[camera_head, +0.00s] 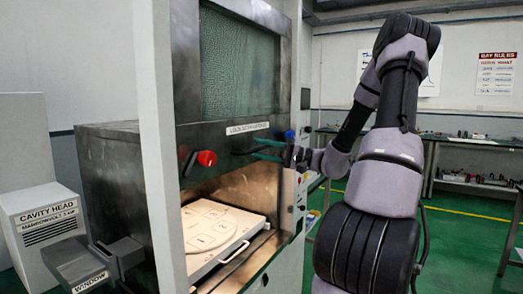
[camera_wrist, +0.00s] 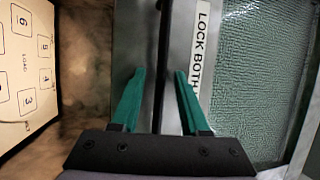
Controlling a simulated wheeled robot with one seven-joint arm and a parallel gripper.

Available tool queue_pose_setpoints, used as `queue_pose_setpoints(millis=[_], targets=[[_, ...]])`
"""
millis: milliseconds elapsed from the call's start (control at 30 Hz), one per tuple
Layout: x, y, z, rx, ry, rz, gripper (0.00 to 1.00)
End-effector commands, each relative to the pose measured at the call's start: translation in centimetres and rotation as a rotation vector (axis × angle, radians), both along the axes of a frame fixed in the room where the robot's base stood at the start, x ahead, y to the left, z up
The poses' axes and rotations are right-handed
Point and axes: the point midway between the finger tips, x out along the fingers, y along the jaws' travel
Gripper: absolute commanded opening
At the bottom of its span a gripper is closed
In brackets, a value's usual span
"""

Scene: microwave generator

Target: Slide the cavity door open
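The cavity door (camera_head: 240,65) is a meshed glass panel in a dark metal frame, and it stands raised above the open cavity mouth. Its glass also shows in the wrist view (camera_wrist: 255,75). A white label strip runs along its lower frame. A dark bar handle (camera_wrist: 162,50) runs along the door's lower edge. My gripper (camera_head: 262,149) has green fingers and is at this edge. In the wrist view the fingers (camera_wrist: 159,72) are apart, one on each side of the bar, with gaps visible. Whether either finger touches the bar farther down is unclear.
A white tray with numbered sections (camera_head: 212,228) lies inside the lit cavity. A red knob (camera_head: 206,158) is left of the handle and a blue knob (camera_head: 290,134) right. A pale post (camera_head: 160,150) stands in front at left. Benches (camera_head: 470,145) stand behind my arm.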

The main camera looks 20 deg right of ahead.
Motion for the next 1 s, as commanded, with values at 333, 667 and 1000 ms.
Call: queue_pose_setpoints(millis=[333, 667, 1000], targets=[[-1.6, -3.0, -0.7, 0.001, 0.001, -0.005, 0.45], [-4.5, -8.2, -1.7, 0.002, 0.001, -0.004, 0.45], [-5.2, -9.3, -2.0, 0.000, 0.000, 0.000, 0.45]])
